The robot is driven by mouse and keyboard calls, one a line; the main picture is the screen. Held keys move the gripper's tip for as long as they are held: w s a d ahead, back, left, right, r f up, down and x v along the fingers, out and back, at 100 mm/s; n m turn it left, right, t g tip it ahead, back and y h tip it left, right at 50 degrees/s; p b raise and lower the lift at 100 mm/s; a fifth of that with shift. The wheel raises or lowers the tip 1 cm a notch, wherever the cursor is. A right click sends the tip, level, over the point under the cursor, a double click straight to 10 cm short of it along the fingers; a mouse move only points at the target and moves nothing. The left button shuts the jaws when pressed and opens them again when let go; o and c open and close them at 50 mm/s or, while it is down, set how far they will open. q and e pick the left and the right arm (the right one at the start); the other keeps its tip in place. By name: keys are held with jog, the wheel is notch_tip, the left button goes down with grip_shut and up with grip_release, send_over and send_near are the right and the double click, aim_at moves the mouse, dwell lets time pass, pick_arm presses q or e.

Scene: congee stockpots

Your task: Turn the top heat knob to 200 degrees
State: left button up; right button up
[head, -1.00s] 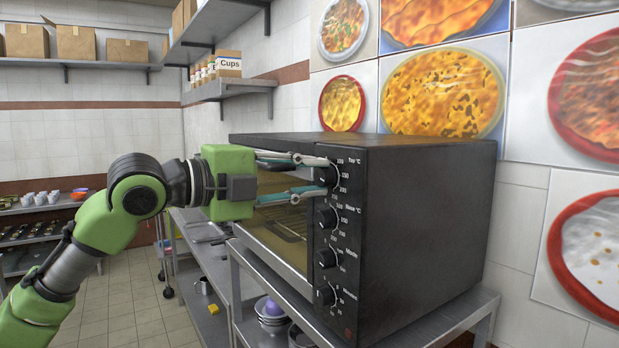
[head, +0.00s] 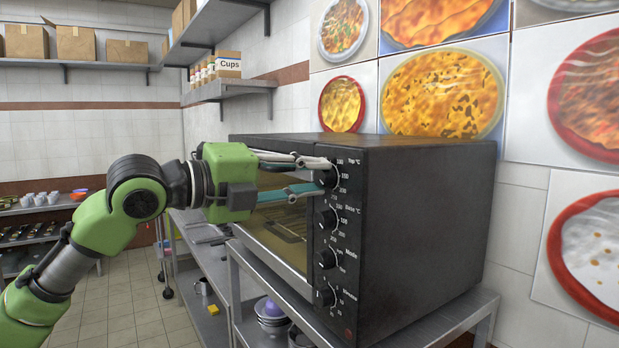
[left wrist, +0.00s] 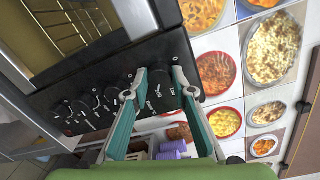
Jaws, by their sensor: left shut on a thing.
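The black oven (head: 420,220) stands on a metal table with a column of black knobs on its front. The top heat knob (head: 329,177) is the uppermost, beside the "Top °C" scale. My left gripper (head: 323,175) is shut on this knob, one finger above and one below it. In the left wrist view the top heat knob (left wrist: 159,77) sits between the tips of my left gripper (left wrist: 161,76). The fingers partly cover the knob, and its exact pointer reading cannot be told. My right gripper is not in view.
The base heat knob (head: 327,218) and two more knobs sit below. The oven's glass door (head: 275,228) is left of the panel. Bowls (head: 271,310) stand under the table (head: 430,325). Food pictures hang on the wall behind the oven.

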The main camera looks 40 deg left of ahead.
pick_arm(q)
jog(key=o, duration=1.1)
jog(key=shift+s, duration=0.15)
jog(key=shift+v, duration=1.25)
jog(key=v, duration=0.9)
jog(key=shift+s+f, duration=0.1)
